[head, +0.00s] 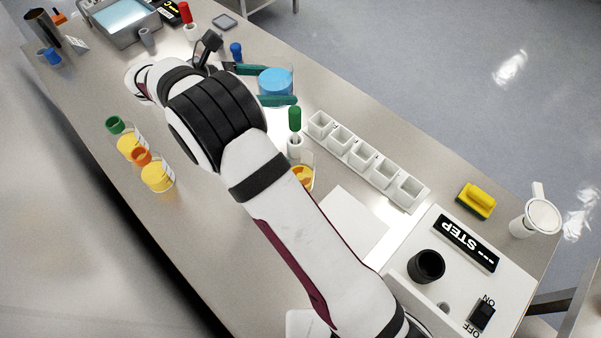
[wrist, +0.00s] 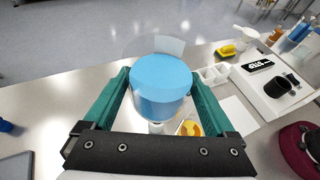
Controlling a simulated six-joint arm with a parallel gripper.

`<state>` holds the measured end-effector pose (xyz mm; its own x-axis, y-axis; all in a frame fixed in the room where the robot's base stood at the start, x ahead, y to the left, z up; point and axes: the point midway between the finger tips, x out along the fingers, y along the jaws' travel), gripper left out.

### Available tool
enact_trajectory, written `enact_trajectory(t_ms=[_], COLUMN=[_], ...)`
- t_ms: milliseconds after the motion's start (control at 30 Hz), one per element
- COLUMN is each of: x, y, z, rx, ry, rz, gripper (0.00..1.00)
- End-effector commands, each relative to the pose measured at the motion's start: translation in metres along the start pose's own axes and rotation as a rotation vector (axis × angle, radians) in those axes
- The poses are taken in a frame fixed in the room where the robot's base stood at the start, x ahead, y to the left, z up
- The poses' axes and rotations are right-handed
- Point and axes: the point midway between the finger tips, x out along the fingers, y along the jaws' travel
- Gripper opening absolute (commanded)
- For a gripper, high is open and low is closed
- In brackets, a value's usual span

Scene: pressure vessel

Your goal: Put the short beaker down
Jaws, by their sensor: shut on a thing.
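The short beaker is a clear glass with blue liquid (head: 275,81), and it also fills the middle of the wrist view (wrist: 160,88). My gripper (head: 277,86) has green fingers, one on each side of the beaker, and is shut on it. In the wrist view the gripper (wrist: 158,100) holds the beaker between its fingers. The beaker looks about upright. I cannot tell from these views whether its base touches the table or is above it.
A white row of square wells (head: 366,160) lies right of the gripper. A green-capped item (head: 294,119) and a yellow-filled beaker (head: 303,176) stand close by, the latter partly behind my arm. Yellow jars (head: 157,177) stand at left. A blue-capped item (head: 236,51) is near the gripper.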

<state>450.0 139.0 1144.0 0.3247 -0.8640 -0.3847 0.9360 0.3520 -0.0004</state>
Motion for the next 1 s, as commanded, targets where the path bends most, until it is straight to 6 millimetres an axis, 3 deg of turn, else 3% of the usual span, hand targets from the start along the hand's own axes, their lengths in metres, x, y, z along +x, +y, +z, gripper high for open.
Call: enact_trajectory(t_ms=[367,467,567,733,900,1000], x=[0.001,0.009,0.028,0.075,0.121,0.137], y=[0.001,0.010,0.034,0.097,0.152,0.167], z=[0.000,0.002,0.007,0.007,-0.022,-0.043], rx=[-0.001,-0.011,-0.043,-0.136,-0.251,-0.295], ry=[0.000,0.000,0.000,0.001,0.004,0.004], rz=[0.003,0.029,0.100,0.318,0.583,0.691], gripper=[0.34,0.34,0.34,0.34,0.34,0.34])
